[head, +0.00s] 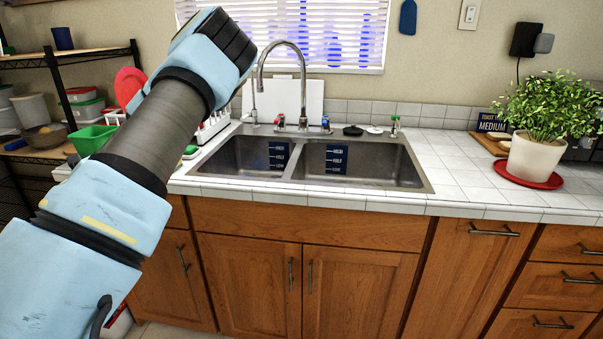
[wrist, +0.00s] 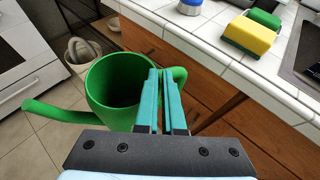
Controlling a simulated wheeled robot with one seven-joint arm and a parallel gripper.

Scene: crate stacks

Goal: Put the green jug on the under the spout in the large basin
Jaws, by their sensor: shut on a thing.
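The green jug (wrist: 105,85) is upright in the wrist view, its round opening facing up and its spout to the left. My gripper (wrist: 163,73) is shut on the jug's handle at its right side, with the jug in front of the cabinets and over the floor. The gripper and jug do not show in the head view; only my arm does. The double sink is set in the tiled counter, with a larger right basin (head: 362,160) and a smaller left one. The faucet spout (head: 283,45) arches up behind the basins.
A yellow and green sponge (wrist: 250,36) lies on the counter near the sink edge. A potted plant (head: 541,150) on a red saucer stands at the right. A dish rack stands left of the sink. Both basins look empty apart from dark blue labels inside.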

